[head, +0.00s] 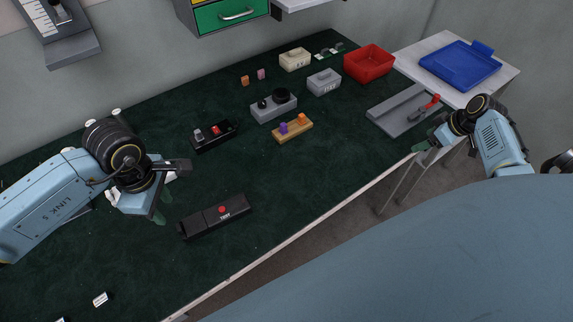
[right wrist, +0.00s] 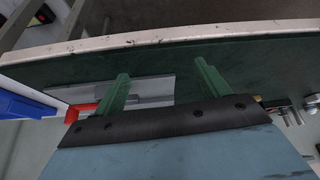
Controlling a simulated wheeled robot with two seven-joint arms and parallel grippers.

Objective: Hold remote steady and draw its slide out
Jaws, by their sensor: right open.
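The remote is a long black box (head: 215,216) with a red button and a small white label. It lies flat on the dark green table top, in the front middle of the head view. My left gripper (head: 166,200) is above the table just left of and behind the remote, apart from it as far as I can see; its jaw opening is not clear. My right gripper (right wrist: 162,80) is open and empty, its green fingers wide apart. In the head view it (head: 420,147) is at the table's front right edge, far from the remote.
Table around the remote is clear.

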